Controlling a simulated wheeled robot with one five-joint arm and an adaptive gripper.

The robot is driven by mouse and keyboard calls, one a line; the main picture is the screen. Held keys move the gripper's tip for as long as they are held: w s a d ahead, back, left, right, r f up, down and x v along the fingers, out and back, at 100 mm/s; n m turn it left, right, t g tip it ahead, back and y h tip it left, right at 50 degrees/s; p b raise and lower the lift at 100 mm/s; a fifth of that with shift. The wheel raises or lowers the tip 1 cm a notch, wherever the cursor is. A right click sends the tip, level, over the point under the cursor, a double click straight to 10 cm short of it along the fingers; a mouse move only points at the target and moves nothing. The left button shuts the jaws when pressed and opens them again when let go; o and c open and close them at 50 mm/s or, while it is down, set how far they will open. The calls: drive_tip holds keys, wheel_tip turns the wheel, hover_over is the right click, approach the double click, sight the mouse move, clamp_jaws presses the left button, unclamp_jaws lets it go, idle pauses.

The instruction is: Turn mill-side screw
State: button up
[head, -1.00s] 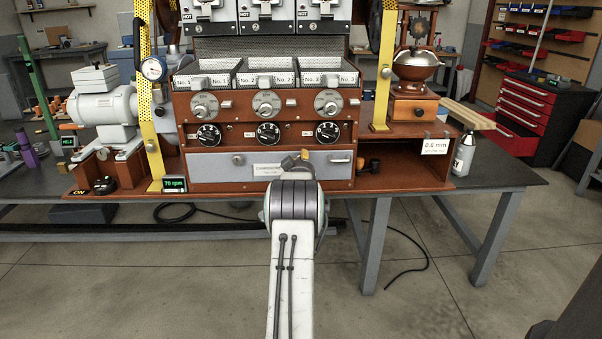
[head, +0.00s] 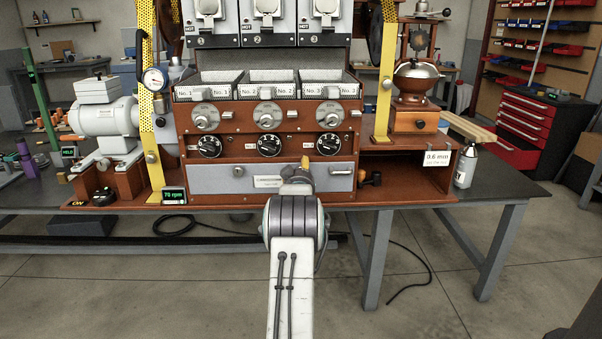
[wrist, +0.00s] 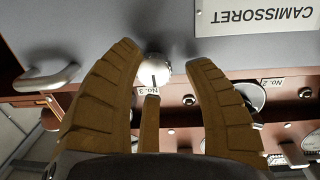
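A round silver screw head with a dark slot (wrist: 153,70) sits on the grey drawer front, between its white label and its handle, on the side toward the mill. My gripper (wrist: 165,55) is open in the wrist view, with one tan finger on each side of the screw and a third below it. I see no clear contact. In the head view my gripper (head: 300,172) is in front of the right half of the drawer (head: 215,178) and largely hides this screw. Another screw (head: 238,187) shows on the drawer's left part.
The drawer handle (wrist: 47,78) is close to one finger in the wrist view. Dials and knobs (head: 269,145) are above the drawer. The coffee mill (head: 414,95) stands on the right, above an open bay. A 70 rpm display (head: 174,195) is at lower left.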

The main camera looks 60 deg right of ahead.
drive_tip(key=shift+o, duration=0.6)
drive_tip(key=shift+s+f, duration=0.1)
drive_tip(key=shift+f, duration=0.05)
drive_tip(key=shift+s, duration=0.1)
drive_tip(key=v, duration=1.1)
drive_tip(key=shift+a, duration=0.4)
drive_tip(key=shift+s, duration=0.15)
